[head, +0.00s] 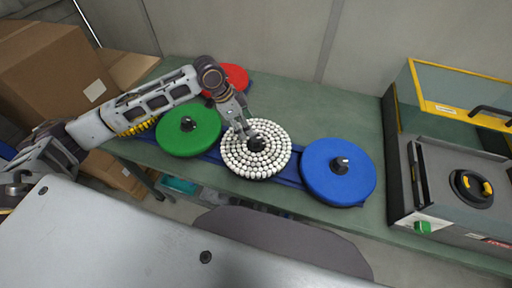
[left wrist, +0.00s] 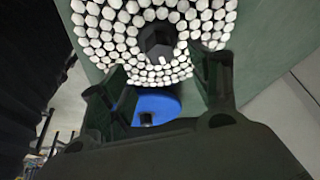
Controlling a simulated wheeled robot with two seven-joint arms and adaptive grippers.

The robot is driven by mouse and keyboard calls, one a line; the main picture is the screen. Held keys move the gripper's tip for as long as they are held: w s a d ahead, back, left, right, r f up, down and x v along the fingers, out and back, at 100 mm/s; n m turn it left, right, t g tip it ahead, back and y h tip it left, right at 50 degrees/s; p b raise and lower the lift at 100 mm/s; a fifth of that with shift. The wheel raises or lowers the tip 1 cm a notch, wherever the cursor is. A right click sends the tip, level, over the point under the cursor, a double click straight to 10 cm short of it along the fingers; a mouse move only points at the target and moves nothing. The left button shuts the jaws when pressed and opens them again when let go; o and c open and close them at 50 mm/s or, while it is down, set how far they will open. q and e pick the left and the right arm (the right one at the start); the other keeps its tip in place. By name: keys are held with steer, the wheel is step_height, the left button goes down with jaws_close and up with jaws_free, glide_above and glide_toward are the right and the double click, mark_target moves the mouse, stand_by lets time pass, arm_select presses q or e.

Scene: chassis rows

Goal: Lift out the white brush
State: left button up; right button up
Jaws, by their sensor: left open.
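The white brush (head: 240,158) is a round disc covered in white tufts with a dark knob (head: 257,143) at its centre. It lies on a blue rail between the green disc and the blue disc. My left gripper (head: 246,131) is open, at the far side of the knob and close above the brush. In the left wrist view, the white brush (left wrist: 95,35) fills the top, and its dark knob (left wrist: 157,40) sits beyond the spread fingers (left wrist: 160,82), not between them. Whether a fingertip touches the tufts, I cannot tell. My right gripper is not in view.
A green disc (head: 178,140) and a red disc (head: 238,74) lie to the left and behind; a blue disc (head: 322,180) lies to the right. A yellow-edged machine (head: 450,190) stands at right, cardboard boxes (head: 50,75) at left.

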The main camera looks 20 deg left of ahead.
mark_target(256, 137)
arm_select(q)
steer(key=shift+x, duration=2.2)
steer(key=shift+p+x, duration=0.4)
steer(key=shift+x, duration=2.2)
steer(key=shift+d, duration=0.1)
steer(key=shift+c, duration=0.3)
jaws_close()
steer(key=shift+w+r, duration=0.1)
